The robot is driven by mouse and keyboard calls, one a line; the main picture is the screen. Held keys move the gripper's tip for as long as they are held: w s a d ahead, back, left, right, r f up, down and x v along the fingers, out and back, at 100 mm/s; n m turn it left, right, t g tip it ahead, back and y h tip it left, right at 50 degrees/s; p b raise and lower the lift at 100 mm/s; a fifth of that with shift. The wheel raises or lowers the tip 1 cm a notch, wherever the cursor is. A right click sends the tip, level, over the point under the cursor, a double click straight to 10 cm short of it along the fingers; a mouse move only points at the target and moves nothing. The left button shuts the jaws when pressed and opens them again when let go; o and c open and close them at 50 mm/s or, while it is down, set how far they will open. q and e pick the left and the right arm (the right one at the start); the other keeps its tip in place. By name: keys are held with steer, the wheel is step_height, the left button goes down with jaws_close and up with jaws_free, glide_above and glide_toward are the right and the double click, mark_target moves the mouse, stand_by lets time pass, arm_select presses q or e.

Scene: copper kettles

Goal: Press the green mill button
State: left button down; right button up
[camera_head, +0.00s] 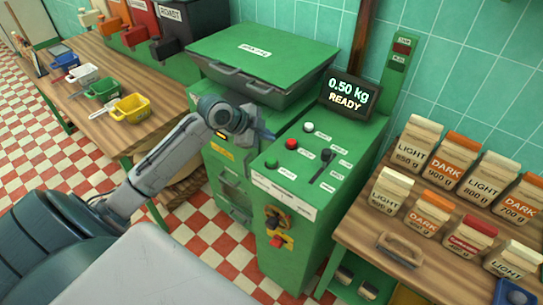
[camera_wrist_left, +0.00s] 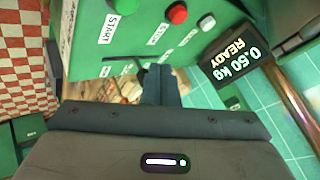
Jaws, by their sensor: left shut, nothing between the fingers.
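The green button (camera_head: 271,163) sits on the sloped top of the green mill panel, at its near left corner. It also shows at the top edge of the left wrist view (camera_wrist_left: 125,5), beside a START label. A red button (camera_head: 292,144) and a white button (camera_head: 309,127) run in a row beyond it. My left gripper (camera_head: 267,134) is near the panel's left edge, up and left of the green button and apart from it in the picture. Its fingers (camera_wrist_left: 160,84) are together and empty in the left wrist view. My right gripper is in neither view.
A black lever (camera_head: 326,158) stands right of the buttons. A screen (camera_head: 347,97) reads 0.50 kg READY behind them. The green lidded machine (camera_head: 262,55) is behind my gripper. Labelled bags (camera_head: 418,143) stand on the right wooden table; coloured scoops (camera_head: 133,107) are at left.

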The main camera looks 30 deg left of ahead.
mark_target(268, 162)
arm_select(q)
steer(key=shift+w+r, duration=0.35)
steer(key=shift+r, duration=0.3)
steer(key=shift+s+a, duration=0.1)
step_height(268, 162, down, 8)
steer(key=b, duration=0.6)
steer(key=shift+f, duration=0.1)
steer(key=shift+f+b, duration=0.35)
stand_by(0.4)
stand_by(0.8)
steer(key=shift+f, duration=0.4)
